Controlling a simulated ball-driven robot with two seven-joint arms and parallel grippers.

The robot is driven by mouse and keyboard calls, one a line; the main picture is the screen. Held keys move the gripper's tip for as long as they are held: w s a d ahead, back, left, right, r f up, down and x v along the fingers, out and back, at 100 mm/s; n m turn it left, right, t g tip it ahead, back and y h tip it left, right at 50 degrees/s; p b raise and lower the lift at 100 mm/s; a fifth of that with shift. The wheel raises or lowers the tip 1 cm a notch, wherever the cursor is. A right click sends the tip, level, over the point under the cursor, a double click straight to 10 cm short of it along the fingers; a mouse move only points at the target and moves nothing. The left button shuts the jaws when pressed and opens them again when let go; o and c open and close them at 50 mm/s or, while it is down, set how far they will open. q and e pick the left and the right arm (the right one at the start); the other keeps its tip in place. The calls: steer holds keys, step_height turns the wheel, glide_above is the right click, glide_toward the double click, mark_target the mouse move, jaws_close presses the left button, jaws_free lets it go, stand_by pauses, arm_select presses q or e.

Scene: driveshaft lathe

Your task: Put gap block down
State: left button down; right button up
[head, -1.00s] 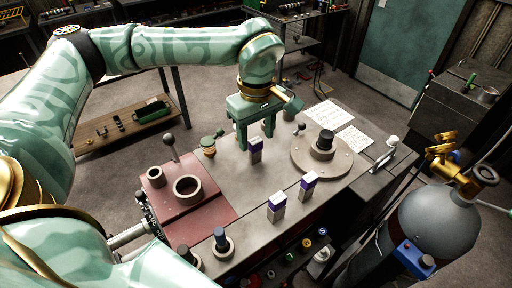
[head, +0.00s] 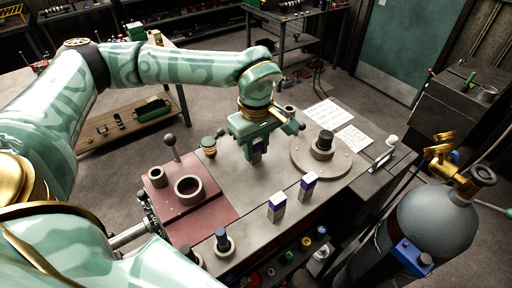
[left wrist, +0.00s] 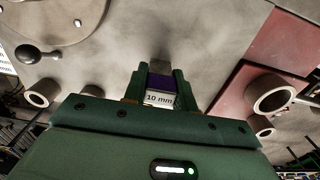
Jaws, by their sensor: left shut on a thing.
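The gap block (head: 257,149) is a small upright block with a purple band, between the fingers of my left gripper (head: 256,154). In the left wrist view the block (left wrist: 160,98) shows a white label reading "10 mm", and the gripper (left wrist: 160,85) is shut on it. The gripper points down at the grey top of the lathe bench (head: 232,183). I cannot tell whether the block touches the surface; its lower end is mostly hidden. My right gripper is not in view.
Two similar purple-and-white blocks (head: 277,206) (head: 308,186) stand nearer on the bench. A round plate with a dark hub (head: 323,147) lies to the right. A red plate with a ring (head: 188,190) lies to the left. Bare grey surface surrounds the gripper.

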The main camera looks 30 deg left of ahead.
arm_select(q)
steer(key=shift+r, duration=0.55)
steer(key=s+d+r+b, duration=0.4)
steer(key=s+d+r, duration=0.4)
steer(key=d+r, duration=0.3)
steer(key=shift+s+d+r+b, duration=0.2)
steer(key=shift+r+b, duration=0.15)
steer(key=shift+r, duration=0.05)
